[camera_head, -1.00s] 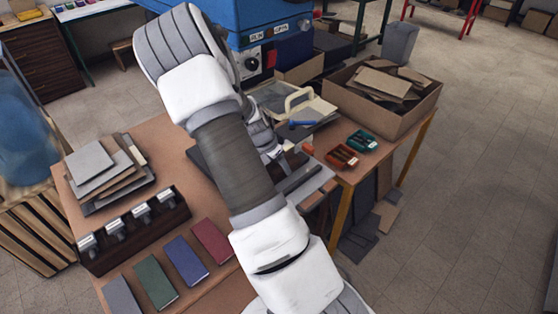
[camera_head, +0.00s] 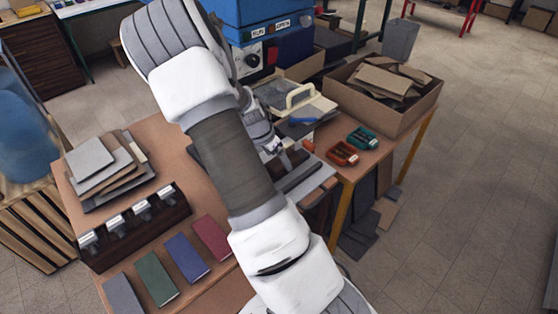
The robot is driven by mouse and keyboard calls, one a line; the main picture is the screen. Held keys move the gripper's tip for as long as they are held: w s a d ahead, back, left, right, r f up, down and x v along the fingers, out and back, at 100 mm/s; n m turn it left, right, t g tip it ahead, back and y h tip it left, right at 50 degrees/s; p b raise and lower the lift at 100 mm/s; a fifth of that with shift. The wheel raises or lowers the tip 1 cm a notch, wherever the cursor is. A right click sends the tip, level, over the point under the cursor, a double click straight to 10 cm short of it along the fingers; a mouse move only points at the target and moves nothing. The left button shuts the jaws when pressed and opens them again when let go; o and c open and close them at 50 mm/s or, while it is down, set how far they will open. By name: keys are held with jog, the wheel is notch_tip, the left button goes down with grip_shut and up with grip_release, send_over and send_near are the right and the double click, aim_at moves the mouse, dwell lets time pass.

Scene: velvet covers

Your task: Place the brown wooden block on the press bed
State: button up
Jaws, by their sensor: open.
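My gripper (camera_head: 273,147) is small in view, mostly behind my own forearm, low over the middle of the table; its jaws are open. A dark brown piece (camera_head: 293,158) shows just beside and below its tip. It may be the brown wooden block, but its full shape is hidden. The blue press (camera_head: 262,30) with its labelled front panel stands at the back. A grey plate with a cream handle (camera_head: 300,97) lies in front of it. I cannot tell clearly which surface is the press bed.
A dark rack (camera_head: 130,228) with several metal-topped tools stands at left, by stacked boards (camera_head: 100,165). Coloured booklets (camera_head: 186,257) lie in front.

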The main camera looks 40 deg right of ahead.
jog(key=v, duration=0.5)
jog(key=shift+a+r, duration=0.2)
jog(key=shift+r, duration=0.05)
jog(key=s+a+r+n+t+y, duration=0.2)
jog(key=s+a+r+n, duration=0.15)
jog(key=a+r, duration=0.45)
jog(key=s+a+r+n+t+y, duration=0.1)
jog(key=s+a+r+n+y, duration=0.15)
jog(key=a+r+n, duration=0.4)
jog(key=s+a+r+n+t, duration=0.1)
jog(key=s+a+r+n, duration=0.2)
jog(key=s, duration=0.3)
jog(key=s+a+r+n+t, duration=0.1)
jog(key=s+a+r+n, duration=0.3)
jog(key=s+a, duration=0.2)
jog(key=shift+s+r, duration=0.4)
jog(key=shift+s, duration=0.2)
